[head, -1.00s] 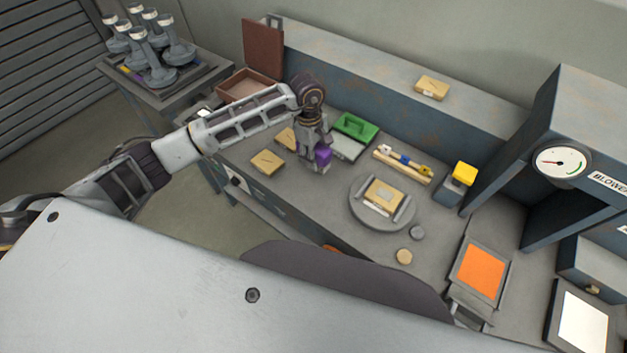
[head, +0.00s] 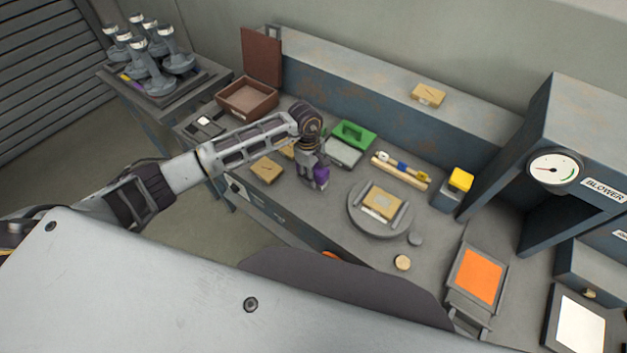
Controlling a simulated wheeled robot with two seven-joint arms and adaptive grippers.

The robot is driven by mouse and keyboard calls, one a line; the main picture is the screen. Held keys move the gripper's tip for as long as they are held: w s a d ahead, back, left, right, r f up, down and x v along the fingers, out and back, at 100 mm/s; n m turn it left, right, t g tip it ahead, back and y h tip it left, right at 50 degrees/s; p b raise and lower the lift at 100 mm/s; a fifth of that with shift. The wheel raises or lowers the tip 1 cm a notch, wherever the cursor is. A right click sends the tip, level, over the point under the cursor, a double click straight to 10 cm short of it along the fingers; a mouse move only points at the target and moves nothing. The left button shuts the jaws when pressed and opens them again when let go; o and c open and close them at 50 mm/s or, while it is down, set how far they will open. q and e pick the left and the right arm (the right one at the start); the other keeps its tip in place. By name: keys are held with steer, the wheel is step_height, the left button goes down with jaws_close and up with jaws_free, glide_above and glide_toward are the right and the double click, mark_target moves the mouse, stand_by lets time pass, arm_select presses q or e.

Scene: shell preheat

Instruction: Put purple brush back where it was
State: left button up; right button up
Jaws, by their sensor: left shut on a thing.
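My left gripper (head: 315,183) is shut on the purple brush (head: 321,177), of which only a purple block shows beside the fingers. I cannot tell whether the brush touches the bench top. A wooden rack (head: 409,180) behind the turntable holds small items with white, blue and yellow parts. My right gripper is not in view.
The round turntable (head: 356,216) carries a tan block. A yellow-topped container (head: 461,180) and blower housing (head: 532,150) stand right. Bare bench lies in front of the gripper.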

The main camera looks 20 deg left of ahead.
arm_select(q)
steer(key=shift+f, duration=0.25)
steer(key=shift+f+p, duration=0.35)
steer(key=shift+f, duration=1.55)
steer(key=shift+f, duration=0.15)
steer(key=o, duration=1)
steer(key=shift+r, duration=0.2)
